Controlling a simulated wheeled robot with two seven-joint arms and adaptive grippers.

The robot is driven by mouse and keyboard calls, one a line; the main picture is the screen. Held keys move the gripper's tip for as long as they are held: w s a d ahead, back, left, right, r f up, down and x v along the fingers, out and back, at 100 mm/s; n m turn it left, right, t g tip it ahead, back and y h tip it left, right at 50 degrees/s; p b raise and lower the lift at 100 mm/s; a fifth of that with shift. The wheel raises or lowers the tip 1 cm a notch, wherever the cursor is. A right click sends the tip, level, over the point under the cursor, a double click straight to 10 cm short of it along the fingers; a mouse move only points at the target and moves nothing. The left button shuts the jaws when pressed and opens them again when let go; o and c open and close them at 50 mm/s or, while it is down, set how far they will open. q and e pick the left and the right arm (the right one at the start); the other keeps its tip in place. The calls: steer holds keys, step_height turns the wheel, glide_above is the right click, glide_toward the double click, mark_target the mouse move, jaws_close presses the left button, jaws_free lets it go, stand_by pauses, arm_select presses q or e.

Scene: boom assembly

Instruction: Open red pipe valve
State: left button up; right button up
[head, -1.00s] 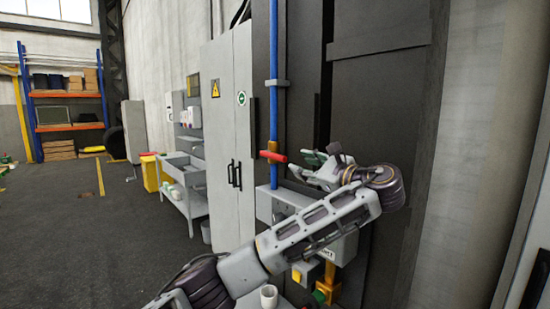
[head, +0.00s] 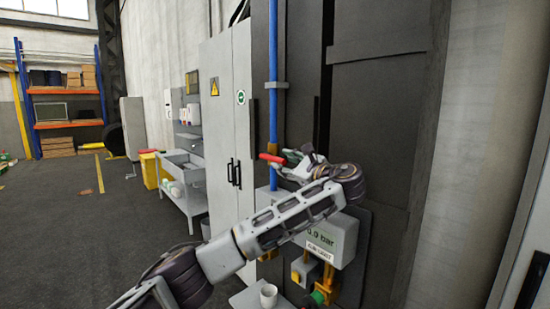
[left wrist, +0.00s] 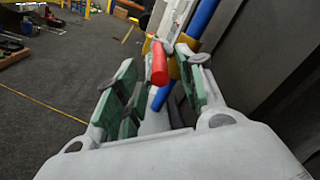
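The red valve handle (head: 271,158) sticks out from the blue vertical pipe (head: 273,60), at a brass-coloured section (head: 273,130). My left gripper (head: 285,164) is at the handle, coming from the right. In the left wrist view the red handle (left wrist: 159,63) lies between the two green-padded fingers of my left gripper (left wrist: 154,78), nearer the right finger. The fingers are apart, with a clear gap on the left side of the handle. The valve body is partly hidden behind the gripper in the head view. My right gripper is not in view.
A grey gauge box (head: 330,238) reading 0.0 bar is below my left forearm. A white cup (head: 268,296) stands on a small shelf under the arm. A grey cabinet (head: 222,120) stands left of the pipe. Open floor lies farther left.

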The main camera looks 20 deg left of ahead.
mark_target(275, 160)
arm_select(q)
steer(key=shift+p+x, duration=0.8)
steer(key=shift+x, duration=2.2)
jaws_close()
